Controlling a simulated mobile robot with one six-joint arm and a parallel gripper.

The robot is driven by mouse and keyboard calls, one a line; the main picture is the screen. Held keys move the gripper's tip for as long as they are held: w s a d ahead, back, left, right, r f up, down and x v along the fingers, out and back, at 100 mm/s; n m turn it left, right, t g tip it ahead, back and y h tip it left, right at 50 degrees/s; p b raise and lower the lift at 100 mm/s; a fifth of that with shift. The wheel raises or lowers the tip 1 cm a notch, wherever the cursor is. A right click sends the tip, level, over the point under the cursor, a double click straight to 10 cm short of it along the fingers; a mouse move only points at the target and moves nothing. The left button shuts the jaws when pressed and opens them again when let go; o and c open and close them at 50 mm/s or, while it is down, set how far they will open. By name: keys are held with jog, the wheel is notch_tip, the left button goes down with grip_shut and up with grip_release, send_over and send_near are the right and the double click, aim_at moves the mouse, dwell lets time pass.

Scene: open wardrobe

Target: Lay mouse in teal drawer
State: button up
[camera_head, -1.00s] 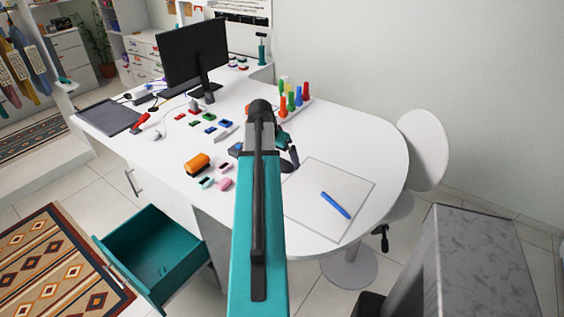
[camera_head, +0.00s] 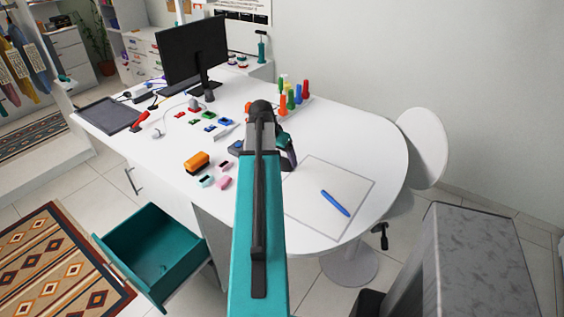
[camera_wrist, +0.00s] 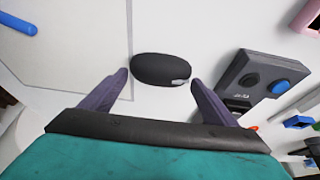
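A black oval mouse (camera_wrist: 161,69) with a small grey part on one end lies on the white desk in the wrist view, between and just beyond my fingertips. My gripper (camera_wrist: 159,80) is open, one finger on each side of the mouse; I see no firm contact. In the head view my gripper (camera_head: 287,150) is over the right part of the desk, partly behind my arm, and the mouse cannot be made out there. The teal drawer (camera_head: 135,236) is pulled open at the lower left, below the desk top, and looks largely empty.
A dark box with a blue button (camera_wrist: 259,80) stands right of the mouse. A desk pad (camera_head: 318,205) with a blue marker (camera_head: 335,203) lies near the gripper. An orange-and-black item (camera_head: 196,162) and pink erasers lie toward the drawer. Coloured pegs (camera_head: 290,97) stand behind.

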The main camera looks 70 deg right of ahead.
aim_at(283, 157)
jog(key=shift+r, duration=0.1)
jog(key=shift+c, duration=0.6)
jog(key=shift+r+b, duration=0.75)
jog(key=shift+r, duration=0.75)
jog(key=shift+w+a+r, duration=0.1)
jog(key=shift+a, duration=0.2)
jog(key=w+a+b, duration=0.2)
jog(key=a, duration=0.5)
jog(key=w+a+r+b, duration=0.1)
jog(key=w+a+b, duration=0.1)
jog(key=a, duration=0.5)
jog(key=shift+w+a+r, duration=0.15)
jog(key=shift+a+r, duration=0.15)
jog(key=shift+a, duration=0.1)
jog(key=shift+w, duration=0.1)
